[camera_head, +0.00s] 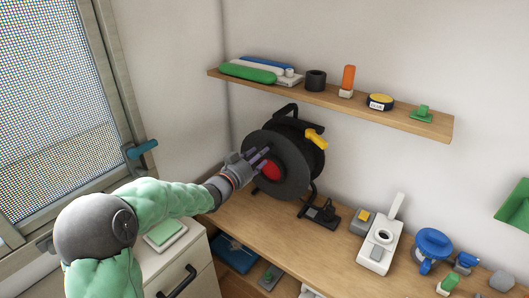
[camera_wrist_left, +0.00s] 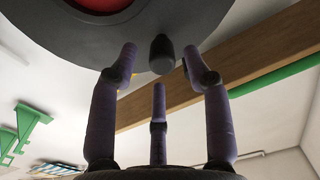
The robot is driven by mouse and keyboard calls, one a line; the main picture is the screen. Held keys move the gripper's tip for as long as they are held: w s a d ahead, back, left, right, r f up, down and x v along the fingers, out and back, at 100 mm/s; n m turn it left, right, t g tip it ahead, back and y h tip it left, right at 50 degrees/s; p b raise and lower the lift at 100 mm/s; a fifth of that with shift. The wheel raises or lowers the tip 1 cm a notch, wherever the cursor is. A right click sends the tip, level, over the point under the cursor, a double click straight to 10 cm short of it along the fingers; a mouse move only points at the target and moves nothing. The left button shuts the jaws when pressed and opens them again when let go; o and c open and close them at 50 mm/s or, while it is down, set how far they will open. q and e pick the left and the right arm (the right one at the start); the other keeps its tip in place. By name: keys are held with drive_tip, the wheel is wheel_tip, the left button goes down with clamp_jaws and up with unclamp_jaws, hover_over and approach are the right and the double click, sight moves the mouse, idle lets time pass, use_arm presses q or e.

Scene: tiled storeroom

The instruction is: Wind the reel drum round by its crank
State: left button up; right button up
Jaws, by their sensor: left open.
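The reel drum (camera_head: 291,181) is a black disc with a red hub (camera_head: 271,170), standing in a black frame at the back of the wooden bench. A yellow piece (camera_head: 316,139) sits at its upper right. My left gripper (camera_head: 262,158) is in front of the drum's face, its fingers pointing at it. In the left wrist view the drum face (camera_wrist_left: 125,35) fills the top, and the dark crank knob (camera_wrist_left: 161,54) stands between the spread, open fingers (camera_wrist_left: 158,65), which look apart from it. The crank is hidden by the gripper in the head view. My right gripper is out of view.
A wooden shelf (camera_head: 330,100) with small items hangs above the reel. On the bench (camera_head: 345,247), a black stand (camera_head: 320,213), a white device (camera_head: 380,245) and a blue item (camera_head: 433,245) lie to the right. A window stands at the left, above a white cabinet (camera_head: 165,262).

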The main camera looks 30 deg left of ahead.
use_arm(q)
drive_tip(key=s, duration=0.7)
drive_tip(key=shift+s+a, duration=0.15)
drive_tip(key=shift+s, duration=0.2)
